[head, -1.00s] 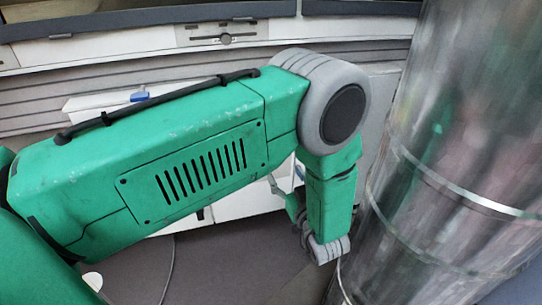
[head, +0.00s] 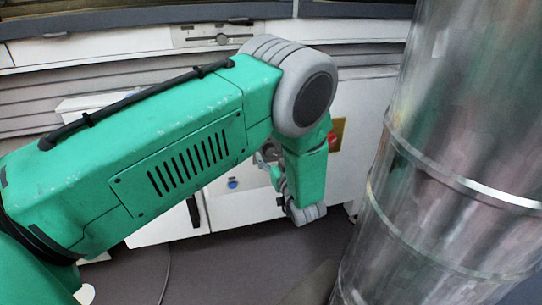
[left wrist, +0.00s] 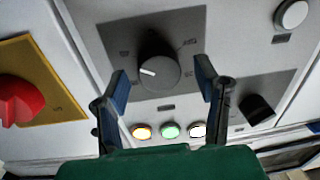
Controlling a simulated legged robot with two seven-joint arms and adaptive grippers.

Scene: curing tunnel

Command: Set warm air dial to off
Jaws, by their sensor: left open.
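A dark round dial (left wrist: 157,66) with a white pointer mark sits on a grey plate in the left wrist view. The mark points to the picture's left. Labels around it are too blurred to read, so I cannot confirm that it is the warm air dial. My left gripper (left wrist: 161,76) is open, its two blue-padded fingers on either side of the dial in the picture. Contact cannot be told. In the head view my left arm reaches to the white panel and mostly hides the gripper and the dial. My right gripper is not in view.
A red knob (left wrist: 20,100) on a yellow plate is left of the dial. A second dark knob (left wrist: 257,108) is at right. Lit buttons (left wrist: 170,131) and a white button (left wrist: 292,14) are nearby. A large metal cylinder (head: 450,170) stands right of my arm.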

